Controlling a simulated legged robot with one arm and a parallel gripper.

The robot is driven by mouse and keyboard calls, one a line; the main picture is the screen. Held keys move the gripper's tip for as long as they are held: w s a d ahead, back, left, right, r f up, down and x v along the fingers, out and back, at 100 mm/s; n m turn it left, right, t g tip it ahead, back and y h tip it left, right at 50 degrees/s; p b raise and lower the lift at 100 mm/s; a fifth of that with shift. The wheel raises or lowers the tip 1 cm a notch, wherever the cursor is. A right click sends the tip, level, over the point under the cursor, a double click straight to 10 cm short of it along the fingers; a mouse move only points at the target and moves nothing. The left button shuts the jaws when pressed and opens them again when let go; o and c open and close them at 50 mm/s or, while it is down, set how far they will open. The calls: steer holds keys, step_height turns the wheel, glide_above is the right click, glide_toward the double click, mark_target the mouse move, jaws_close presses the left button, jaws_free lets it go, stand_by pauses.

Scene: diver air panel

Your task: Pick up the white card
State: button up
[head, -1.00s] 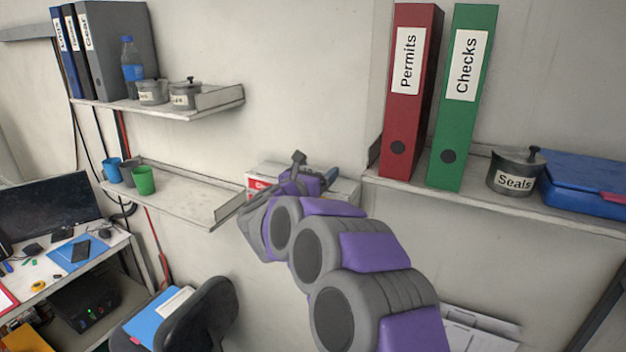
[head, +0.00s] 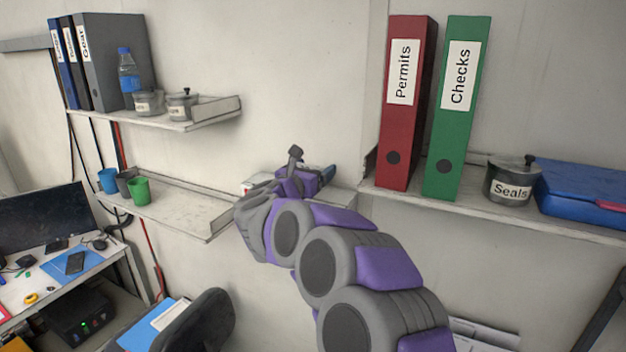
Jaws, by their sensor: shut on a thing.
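My gripper (head: 297,180) is at the far end of my grey and purple arm, in front of the wall between the left shelves and the right shelf. It faces away from me, and its fingers are mostly hidden by my own arm. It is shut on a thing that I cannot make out. I cannot pick out the white card for certain. A white sheet (head: 170,314) lies on a blue folder (head: 145,325) by the chair at the lower left.
Left are an upper shelf (head: 215,113) and a lower shelf (head: 195,213) with cups (head: 138,190). The right shelf (head: 480,210) holds binders (head: 400,110), a Seals pot (head: 508,180) and a blue case (head: 585,200).

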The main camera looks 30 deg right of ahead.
steer(key=shift+s+a, duration=0.35)
steer(key=shift+s, duration=0.45)
steer(key=s+a+r+b, duration=0.1)
steer(key=s+a+b, duration=0.1)
steer(key=s+a, duration=0.65)
steer(key=p+x, duration=0.2)
steer(key=x, duration=0.2)
steer(key=p+x, duration=0.2)
steer(key=x, duration=0.3)
steer(key=p+x, duration=0.1)
steer(key=x, duration=0.3)
steer(key=shift+w+d+r+p, duration=0.2)
steer(key=shift+w+r+p, duration=0.1)
steer(key=shift+w+p, duration=0.1)
steer(key=shift+w+d+f, duration=0.15)
steer(key=shift+w+f, duration=0.1)
steer(key=shift+w, duration=0.05)
steer(key=shift+f, duration=1.85)
steer(key=shift+s+b, duration=0.1)
steer(key=shift+b, duration=0.65)
steer(key=shift+f+b, duration=1.05)
steer(key=shift+b, duration=1.2)
